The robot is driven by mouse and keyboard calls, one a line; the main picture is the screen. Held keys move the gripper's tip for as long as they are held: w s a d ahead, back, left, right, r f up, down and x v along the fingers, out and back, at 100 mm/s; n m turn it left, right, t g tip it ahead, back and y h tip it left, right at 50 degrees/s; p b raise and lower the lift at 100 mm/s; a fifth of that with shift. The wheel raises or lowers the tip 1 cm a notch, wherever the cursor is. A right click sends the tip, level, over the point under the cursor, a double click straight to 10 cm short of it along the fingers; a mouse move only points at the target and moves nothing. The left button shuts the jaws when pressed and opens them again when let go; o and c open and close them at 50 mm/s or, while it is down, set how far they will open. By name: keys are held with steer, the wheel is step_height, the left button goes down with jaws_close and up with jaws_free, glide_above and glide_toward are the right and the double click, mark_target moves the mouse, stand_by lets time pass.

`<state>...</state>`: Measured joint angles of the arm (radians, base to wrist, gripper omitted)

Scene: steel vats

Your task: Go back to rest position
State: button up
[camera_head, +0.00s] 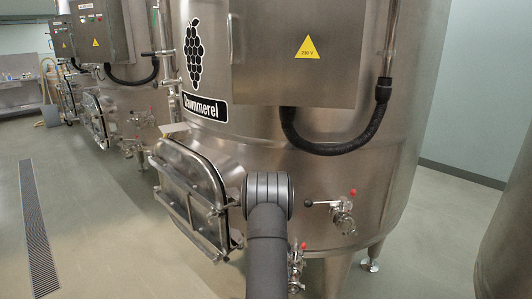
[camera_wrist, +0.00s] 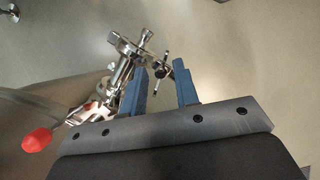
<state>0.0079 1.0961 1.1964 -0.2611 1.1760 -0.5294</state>
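My gripper (camera_wrist: 161,82) shows in the wrist view as two blue fingers with a clear gap between them. It is open and seems to hold nothing. A steel valve (camera_wrist: 122,66) lies just beyond and beside the left finger; whether they touch I cannot tell. A red knob (camera_wrist: 37,140) is at the lower left of that view. In the head view my own dark arm reaches up from the bottom middle toward the large steel vat (camera_head: 265,140), and my gripper is hidden behind it.
The vat carries a hatch (camera_head: 188,195), a red-knobbed valve (camera_head: 342,215) and a lower valve (camera_head: 296,262) close to my arm. A black hose (camera_head: 335,148) loops below the control box (camera_head: 300,50). Free floor (camera_head: 100,230) lies left, with a drain grate (camera_head: 38,230).

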steer(key=shift+n+t+h, duration=0.3)
steer(key=shift+n+t, duration=0.1)
steer(key=shift+n, duration=0.7)
steer(key=c, duration=0.3)
step_height(320, 180, up, 17)
steer(key=m+t+y, duration=0.3)
steer(key=m, duration=0.5)
steer(key=shift+n, duration=0.3)
step_height(320, 180, down, 17)
steer(key=shift+s+d+f, duration=0.1)
steer(key=shift+s+d, duration=0.05)
